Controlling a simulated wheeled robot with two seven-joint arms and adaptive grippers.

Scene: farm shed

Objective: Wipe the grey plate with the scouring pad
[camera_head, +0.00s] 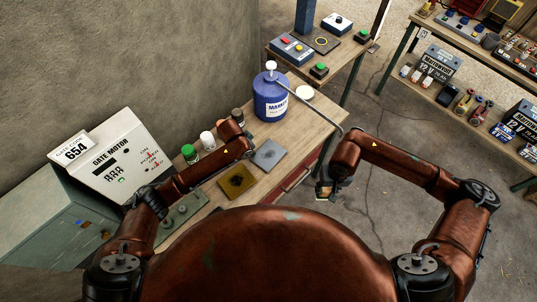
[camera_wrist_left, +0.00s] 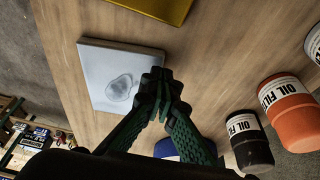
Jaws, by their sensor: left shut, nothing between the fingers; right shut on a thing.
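The grey plate (camera_head: 271,152) lies flat on the wooden bench, and in the left wrist view the plate (camera_wrist_left: 105,65) has a dark smudge near its middle. My left gripper (camera_head: 249,148) is shut and empty at the plate's left edge in the head view. In the left wrist view its closed fingertips (camera_wrist_left: 163,82) overlap the plate's edge; I cannot tell whether they touch it. My right gripper (camera_head: 325,190) is off the bench's right side, shut on a small yellowish thing, seemingly the scouring pad (camera_head: 321,197), mostly hidden by the fingers.
A gold plate (camera_head: 237,182) lies beside the grey one. Oil filter cans (camera_wrist_left: 285,98) and a blue container (camera_head: 270,98) stand on the bench (camera_head: 304,120). A grey gate motor box (camera_head: 117,150) is at the left. Floor is open right of the bench.

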